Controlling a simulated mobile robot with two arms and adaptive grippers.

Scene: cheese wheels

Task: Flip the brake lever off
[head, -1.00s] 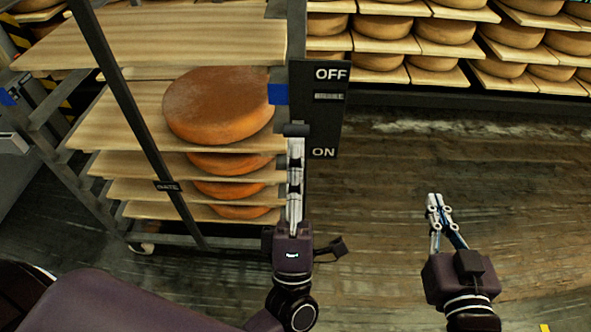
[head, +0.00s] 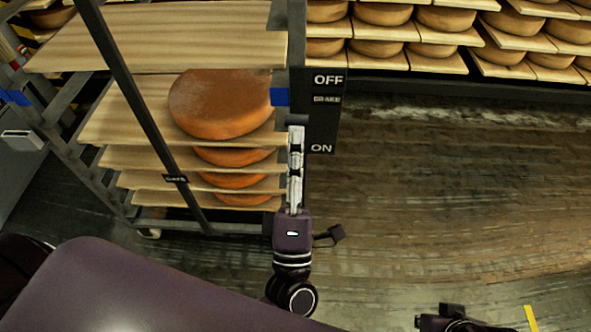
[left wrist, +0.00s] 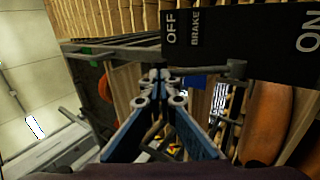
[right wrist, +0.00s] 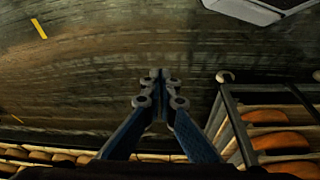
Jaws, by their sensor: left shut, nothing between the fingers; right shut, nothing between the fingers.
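The brake panel (head: 322,112) is a black plate on the rack's right post, with OFF at the top and ON at the bottom. The brake lever (head: 297,119) is a dark bar end at the panel's left edge, between the two words. It also shows in the left wrist view (left wrist: 236,69) as a dark bar. My left gripper (head: 296,131) is shut and empty, its tips right below the lever; contact cannot be told. My right gripper (right wrist: 157,76) is shut and empty over the floor; only its body shows at the head view's bottom edge.
The rack's wooden shelves (head: 155,38) carry cheese wheels (head: 222,103) left of the panel. A dark slanted bar (head: 128,92) crosses the rack's front. More shelves of cheese (head: 447,20) stand behind. The wooden floor (head: 450,200) on the right is clear.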

